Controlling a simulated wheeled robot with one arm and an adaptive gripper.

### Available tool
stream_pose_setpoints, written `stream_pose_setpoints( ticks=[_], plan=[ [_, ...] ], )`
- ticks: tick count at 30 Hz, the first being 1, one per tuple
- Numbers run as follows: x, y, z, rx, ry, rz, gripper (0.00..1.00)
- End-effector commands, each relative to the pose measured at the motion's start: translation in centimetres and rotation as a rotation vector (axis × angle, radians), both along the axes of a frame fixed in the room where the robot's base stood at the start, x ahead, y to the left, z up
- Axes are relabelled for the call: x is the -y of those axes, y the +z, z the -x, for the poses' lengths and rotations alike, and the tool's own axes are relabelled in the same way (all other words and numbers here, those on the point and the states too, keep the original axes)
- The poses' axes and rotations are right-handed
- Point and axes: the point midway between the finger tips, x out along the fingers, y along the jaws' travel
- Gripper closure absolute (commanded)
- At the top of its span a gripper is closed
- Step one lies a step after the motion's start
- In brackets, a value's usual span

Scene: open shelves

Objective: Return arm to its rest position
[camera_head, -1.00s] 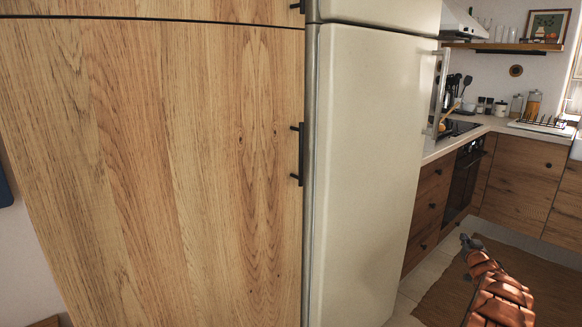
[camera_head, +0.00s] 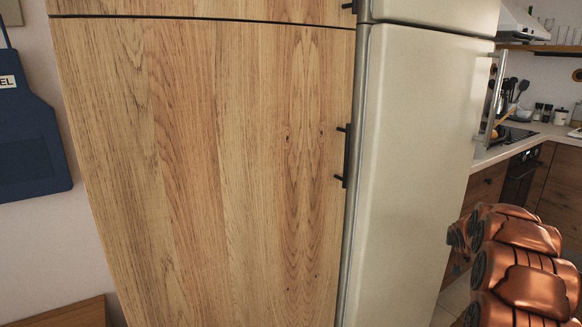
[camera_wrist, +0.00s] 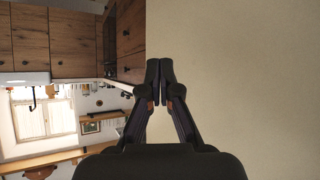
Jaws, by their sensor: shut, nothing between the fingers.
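My arm (camera_head: 515,265) shows as copper-coloured links at the lower right of the head view, in front of the fridge's right side and the kitchen counter. The head view does not show the fingers clearly. In the wrist view my gripper (camera_wrist: 159,82) is shut, its two dark fingertips pressed together with nothing between them. Behind it is a plain pale surface on the right, and the kitchen appears turned upside down on the left.
A tall wooden cabinet (camera_head: 200,170) with a black handle (camera_head: 343,156) fills the middle. A cream fridge (camera_head: 415,150) stands right beside it. A dark blue apron (camera_head: 30,145) hangs on the left wall. A counter (camera_head: 540,137) with a stove lies at the far right.

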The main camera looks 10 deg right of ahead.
Motion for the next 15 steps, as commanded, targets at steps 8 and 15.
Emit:
stream_pose_setpoints(
  ticks=[8,15],
  plan=[
    [-10.0,1.1,4.2,-0.181,0.048,-0.073,1.00],
    [-18.1,1.5,9.9,-0.349,0.100,-0.133,1.00]
  ],
)
